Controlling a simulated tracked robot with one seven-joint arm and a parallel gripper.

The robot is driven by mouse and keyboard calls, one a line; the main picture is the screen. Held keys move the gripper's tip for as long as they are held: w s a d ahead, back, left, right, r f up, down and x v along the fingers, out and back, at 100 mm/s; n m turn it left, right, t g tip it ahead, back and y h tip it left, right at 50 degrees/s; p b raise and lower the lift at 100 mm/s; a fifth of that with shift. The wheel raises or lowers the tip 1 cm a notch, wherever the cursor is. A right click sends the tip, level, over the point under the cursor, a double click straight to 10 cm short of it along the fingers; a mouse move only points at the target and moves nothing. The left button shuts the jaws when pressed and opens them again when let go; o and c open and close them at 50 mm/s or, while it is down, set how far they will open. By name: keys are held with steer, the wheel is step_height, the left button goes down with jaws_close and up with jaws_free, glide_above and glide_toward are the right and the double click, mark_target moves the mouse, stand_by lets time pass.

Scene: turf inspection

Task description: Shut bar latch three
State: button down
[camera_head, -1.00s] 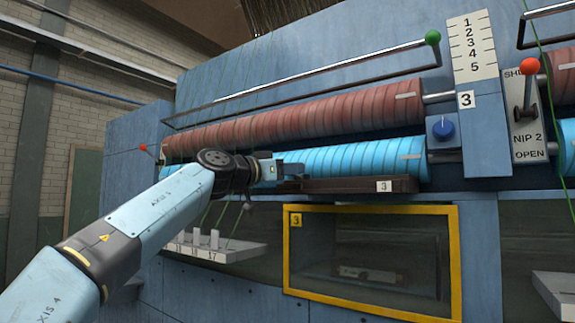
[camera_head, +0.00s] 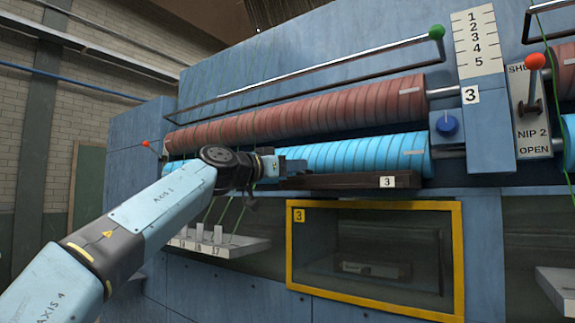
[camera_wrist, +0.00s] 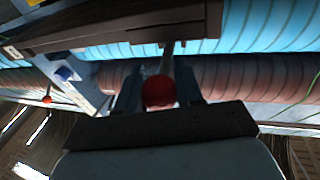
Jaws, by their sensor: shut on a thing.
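A dark bar marked 3 (camera_head: 345,182) runs under the blue roller. It also crosses the top of the wrist view (camera_wrist: 120,28). A red ball knob (camera_wrist: 158,92) on a short metal lever shows in the wrist view, in line with the underside of this bar. My gripper (camera_wrist: 158,94) has a finger on each side of the knob and is shut on it. In the head view my gripper (camera_head: 290,168) is at the left end of the bar, in front of the blue roller. The knob is hidden there.
The blue roller (camera_head: 360,155) and brown-red roller (camera_head: 300,112) lie close behind my gripper. A yellow-framed window marked 3 (camera_head: 375,204) is below. A white numbered shelf with green threads (camera_head: 225,247) sits under my wrist. A red-knobbed NIP 2 lever (camera_head: 534,62) stands right.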

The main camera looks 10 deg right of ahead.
steer(key=shift+d+f, duration=0.15)
steer(key=shift+f, duration=0.15)
steer(key=c, duration=0.8)
jaws_free()
steer(key=shift+s+r, duration=0.1)
steer(key=shift+r, duration=0.05)
steer(key=shift+o, duration=0.2)
steer(key=v, duration=1.4)
steer(key=shift+r, duration=0.15)
